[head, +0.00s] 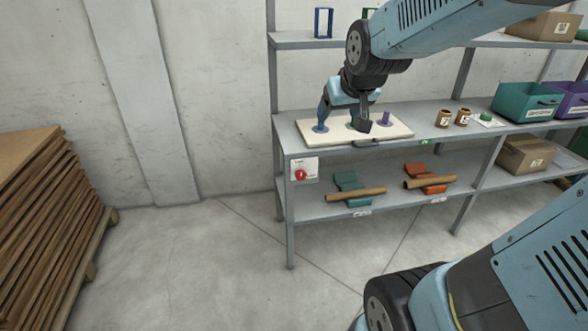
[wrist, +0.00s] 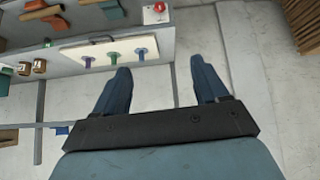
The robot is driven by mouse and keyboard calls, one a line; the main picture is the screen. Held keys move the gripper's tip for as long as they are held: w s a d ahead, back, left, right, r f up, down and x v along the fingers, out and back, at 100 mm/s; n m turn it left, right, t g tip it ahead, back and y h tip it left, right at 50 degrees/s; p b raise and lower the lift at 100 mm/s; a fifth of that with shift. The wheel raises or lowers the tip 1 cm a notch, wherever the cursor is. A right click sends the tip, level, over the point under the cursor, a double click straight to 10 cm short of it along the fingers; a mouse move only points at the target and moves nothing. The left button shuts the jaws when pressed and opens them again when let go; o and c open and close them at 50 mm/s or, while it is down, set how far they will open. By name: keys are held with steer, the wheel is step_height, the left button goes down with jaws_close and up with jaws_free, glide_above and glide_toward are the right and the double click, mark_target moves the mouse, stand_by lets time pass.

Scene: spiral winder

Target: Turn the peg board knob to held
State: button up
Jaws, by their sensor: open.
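The red knob (head: 300,174) sits on a small white plate at the left front end of the shelf, below the peg board. It also shows at the top of the wrist view (wrist: 158,7). The cream peg board (head: 399,131) lies on the middle shelf level with a blue peg (wrist: 141,53), a green peg (wrist: 113,57) and a purple peg (wrist: 88,62). My gripper (head: 343,117) is open and empty, in front of the board in the head view and apart from the knob. Its spread fingers show in the wrist view (wrist: 160,78). The knob's pointer direction is too small to read.
Brown jars (head: 443,118) and a teal bin (head: 525,101) stand on the shelf right of the board. The lower shelf holds teal and orange items with brown rolls (head: 355,194). Stacked boards (head: 45,205) stand far left. The floor before the knob is clear.

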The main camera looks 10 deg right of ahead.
mark_target(301, 177)
steer(key=w+f+n+t, duration=0.2)
steer(key=w+f+t, duration=0.3)
steer(key=w+f, duration=1.7)
step_height(301, 177, down, 22)
steer(key=s+n+t, duration=0.1)
steer(key=s+t, duration=0.1)
steer(key=t, duration=0.3)
steer(key=w, duration=1.3)
steer(key=shift+w+r, duration=0.1)
steer(key=shift+w, duration=0.3)
steer(key=c, duration=1.1)
steer(key=shift+o, duration=0.2)
steer(key=shift+d, duration=0.1)
